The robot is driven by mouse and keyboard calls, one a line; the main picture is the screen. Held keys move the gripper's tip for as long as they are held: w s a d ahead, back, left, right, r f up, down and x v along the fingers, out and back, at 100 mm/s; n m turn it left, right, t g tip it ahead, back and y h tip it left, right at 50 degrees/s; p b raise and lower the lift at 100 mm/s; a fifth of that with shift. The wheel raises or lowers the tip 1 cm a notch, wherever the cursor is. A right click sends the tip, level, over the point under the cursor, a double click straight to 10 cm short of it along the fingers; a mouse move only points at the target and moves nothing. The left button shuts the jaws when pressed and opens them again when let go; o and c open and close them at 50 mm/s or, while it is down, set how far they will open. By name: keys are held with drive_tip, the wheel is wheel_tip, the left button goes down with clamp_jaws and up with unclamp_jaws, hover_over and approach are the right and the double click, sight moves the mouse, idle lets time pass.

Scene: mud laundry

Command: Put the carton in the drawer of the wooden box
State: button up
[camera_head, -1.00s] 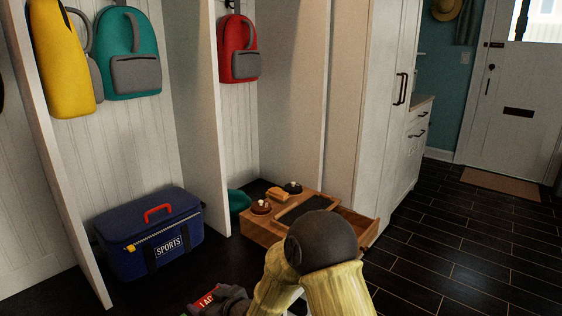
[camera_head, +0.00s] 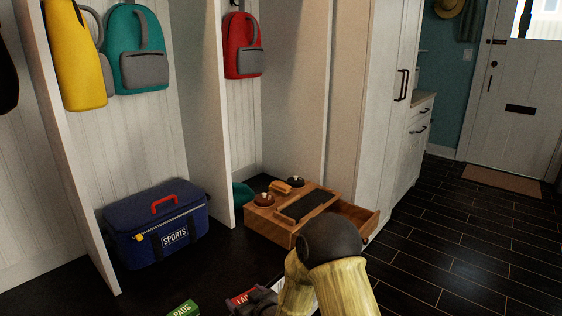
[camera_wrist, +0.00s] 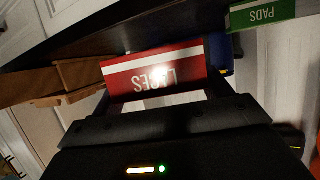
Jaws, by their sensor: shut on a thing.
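A red carton lettered LACES (camera_wrist: 160,75) sits between the fingers of my gripper (camera_wrist: 165,100) in the wrist view. In the head view the red carton (camera_head: 241,298) and my gripper (camera_head: 262,303) are at the bottom edge, partly cut off and partly behind my arm. My gripper is shut on the carton. The wooden box (camera_head: 272,227) stands on the dark surface beyond my arm. Its drawer (camera_head: 362,221) is pulled open on the right side; my arm hides part of it. Wooden parts (camera_wrist: 80,78) show at the left of the wrist view.
A green carton lettered PADS (camera_head: 183,309) lies left of my gripper; it also shows in the wrist view (camera_wrist: 262,14). A blue sports bag (camera_head: 157,222) stands in the left cubby. Floor at right is clear.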

drive_tip(key=s+d+f+m+t+h, duration=0.1)
drive_tip(key=d+f+m+h, duration=0.4)
drive_tip(key=d, duration=0.8)
drive_tip(key=s+d+f+m+t+h, duration=0.1)
drive_tip(key=d+f+m+t+h, duration=0.15)
drive_tip(key=d+f, duration=0.75)
drive_tip(key=s+d+r+p, duration=0.1)
drive_tip(key=r+p, duration=1.7)
drive_tip(key=r, duration=0.2)
drive_tip(key=s+d+r+p, duration=0.1)
drive_tip(key=s+r+p, duration=0.1)
drive_tip(key=r+p, duration=1.6)
wheel_tip(320, 180, up, 3)
drive_tip(key=shift+s+d+r+g, duration=0.1)
drive_tip(key=shift+s+d+g, duration=0.2)
drive_tip(key=shift+d+g, duration=0.05)
drive_tip(key=s+f, duration=0.4)
drive_tip(key=f, duration=0.1)
drive_tip(key=shift+s+f, duration=0.2)
drive_tip(key=shift+f, duration=0.1)
